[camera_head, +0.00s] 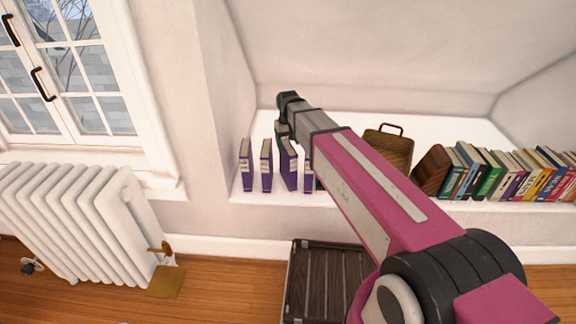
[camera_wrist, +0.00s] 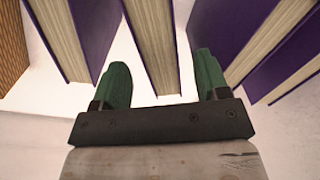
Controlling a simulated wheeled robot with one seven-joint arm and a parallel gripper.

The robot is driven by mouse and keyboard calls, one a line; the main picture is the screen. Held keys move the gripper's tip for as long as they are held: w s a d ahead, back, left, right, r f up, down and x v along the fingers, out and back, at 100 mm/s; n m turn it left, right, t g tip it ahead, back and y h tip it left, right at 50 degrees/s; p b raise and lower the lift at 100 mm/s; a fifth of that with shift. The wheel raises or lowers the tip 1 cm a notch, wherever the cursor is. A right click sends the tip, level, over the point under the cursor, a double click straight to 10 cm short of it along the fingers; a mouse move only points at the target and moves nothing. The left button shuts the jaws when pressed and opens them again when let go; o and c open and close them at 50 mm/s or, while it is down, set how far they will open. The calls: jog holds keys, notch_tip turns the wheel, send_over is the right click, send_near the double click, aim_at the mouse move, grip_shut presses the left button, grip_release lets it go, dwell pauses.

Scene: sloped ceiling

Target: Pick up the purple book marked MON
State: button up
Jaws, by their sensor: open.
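Several purple books stand upright in a row on the white ledge in the head view, including a far-left one (camera_head: 245,168), a second one (camera_head: 266,168) and a third one (camera_head: 289,170). A fourth (camera_head: 308,178) is partly hidden by my arm. I cannot read MON on any spine. My gripper (camera_head: 284,132) is at the third book from the left, near its top. In the wrist view my gripper (camera_wrist: 162,82) is open, its green fingertips on either side of one purple book (camera_wrist: 154,50), with pale pages showing. Contact is not clear.
Neighbouring purple books stand close on both sides, at left (camera_wrist: 62,40) and right (camera_wrist: 235,30) in the wrist view. A wicker case (camera_head: 388,150) and a row of coloured books (camera_head: 500,175) stand farther right on the ledge (camera_head: 350,125). A white radiator (camera_head: 80,215) is at left.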

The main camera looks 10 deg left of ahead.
aim_at(288, 164)
jog(key=shift+s+f, duration=0.15)
jog(key=shift+f, duration=1)
jog(key=shift+s+f, duration=0.1)
jog(key=shift+f, duration=1)
grip_shut()
